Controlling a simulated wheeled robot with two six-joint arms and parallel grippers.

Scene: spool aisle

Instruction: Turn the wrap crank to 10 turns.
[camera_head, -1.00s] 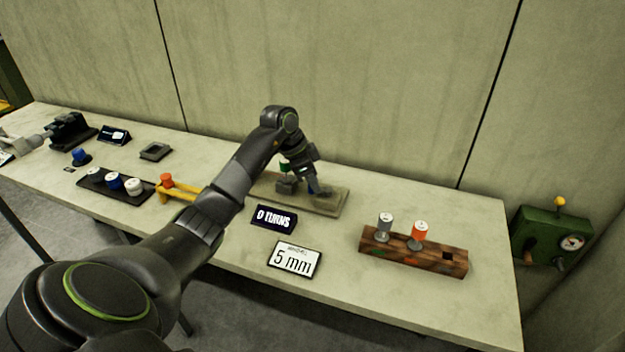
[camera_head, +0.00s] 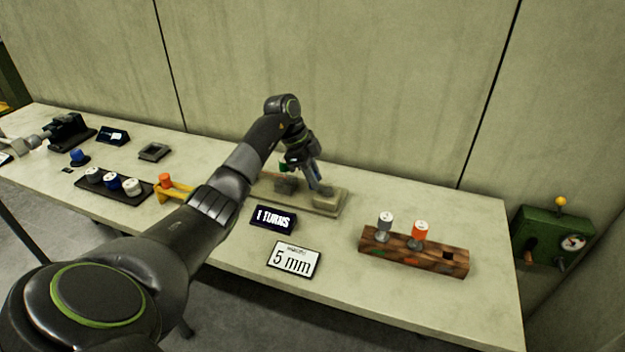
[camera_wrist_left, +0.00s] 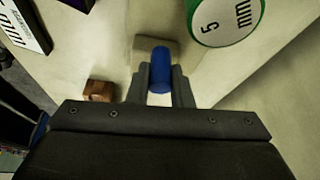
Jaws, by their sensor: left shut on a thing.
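The wrap device sits on a pale base plate (camera_head: 322,203) at the back middle of the table. My left gripper (camera_head: 318,188) reaches down over it from above. In the left wrist view, my left gripper (camera_wrist_left: 160,90) is shut on a blue cylindrical crank handle (camera_wrist_left: 160,68), which lies between its two fingers. The arm hides much of the device. The turn display (camera_head: 273,219) in front reads 1 TURNS. A white sign (camera_head: 294,259) reads 5 mm. A round green-rimmed 5 mm label (camera_wrist_left: 226,18) shows in the left wrist view. My right gripper is not in view.
A wooden block (camera_head: 413,254) with a grey and an orange spool stands to the right. A dark tray (camera_head: 114,189) of spools and a yellow stand (camera_head: 172,193) are to the left. A green box (camera_head: 550,236) hangs beyond the table's right end.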

